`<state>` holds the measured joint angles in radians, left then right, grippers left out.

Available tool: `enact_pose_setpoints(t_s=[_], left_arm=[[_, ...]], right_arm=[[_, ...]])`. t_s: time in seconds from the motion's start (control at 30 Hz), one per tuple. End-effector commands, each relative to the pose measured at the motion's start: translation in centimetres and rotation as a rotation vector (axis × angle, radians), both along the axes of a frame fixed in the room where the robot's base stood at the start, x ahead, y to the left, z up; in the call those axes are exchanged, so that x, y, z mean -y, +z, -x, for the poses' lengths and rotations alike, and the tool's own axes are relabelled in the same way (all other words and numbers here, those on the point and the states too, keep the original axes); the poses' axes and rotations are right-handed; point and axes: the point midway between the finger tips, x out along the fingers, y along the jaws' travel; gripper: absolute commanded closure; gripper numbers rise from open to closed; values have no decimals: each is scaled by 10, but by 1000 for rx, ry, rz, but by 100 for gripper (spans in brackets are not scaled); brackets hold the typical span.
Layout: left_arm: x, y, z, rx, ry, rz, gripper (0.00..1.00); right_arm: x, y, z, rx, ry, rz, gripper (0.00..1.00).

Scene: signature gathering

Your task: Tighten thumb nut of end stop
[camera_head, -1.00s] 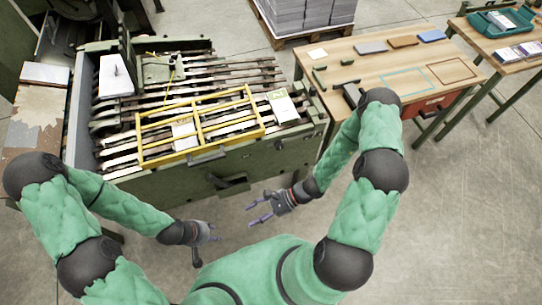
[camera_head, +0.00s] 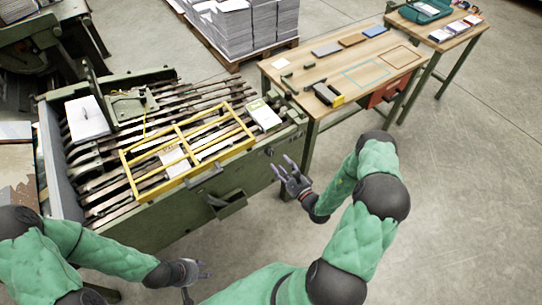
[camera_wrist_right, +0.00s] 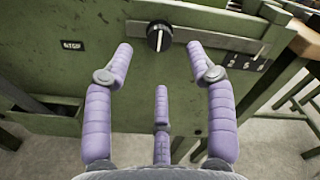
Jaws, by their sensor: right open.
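The green machine (camera_head: 170,208) has a slatted bed with a green bracket (camera_head: 132,106) at its back left; this may be the end stop, but no thumb nut can be made out. My right gripper (camera_head: 285,168) is open and empty, in front of the machine's right front corner. In the right wrist view its three spread fingers (camera_wrist_right: 160,75) face the machine's front panel, with a black knob (camera_wrist_right: 158,37) beyond them. My left gripper (camera_head: 202,278) is open and empty, low in front of the machine and apart from it.
A yellow frame (camera_head: 182,136) lies over the slats. A white block (camera_head: 88,118) is at left, and a pale pad (camera_head: 264,114) at right. A wooden table (camera_head: 345,62) with small parts stands to the right. Open floor lies in front.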

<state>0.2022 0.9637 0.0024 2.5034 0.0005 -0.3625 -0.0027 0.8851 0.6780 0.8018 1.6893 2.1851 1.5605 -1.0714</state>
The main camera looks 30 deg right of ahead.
Motion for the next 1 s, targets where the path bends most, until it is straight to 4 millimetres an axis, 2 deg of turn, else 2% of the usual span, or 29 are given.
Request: enact_pose_setpoints(t_s=[0.2,0.4,0.6,0.83,0.87,1.0], left_arm=[[0,-13,0,0,0,0,60],[0,-19,0,0,0,0,60],[0,-21,0,0,0,0,60],[0,-21,0,0,0,0,60],[0,-21,0,0,0,0,60],[0,-21,0,0,0,0,60]], right_arm=[[-5,-2,-40,3,5,0,44],[-6,-1,-64,0,4,-1,44],[-6,0,-73,1,2,-1,44],[-6,0,-73,0,1,-2,44],[-6,0,-73,0,1,-2,49],[-6,0,-73,0,1,-2,89]])
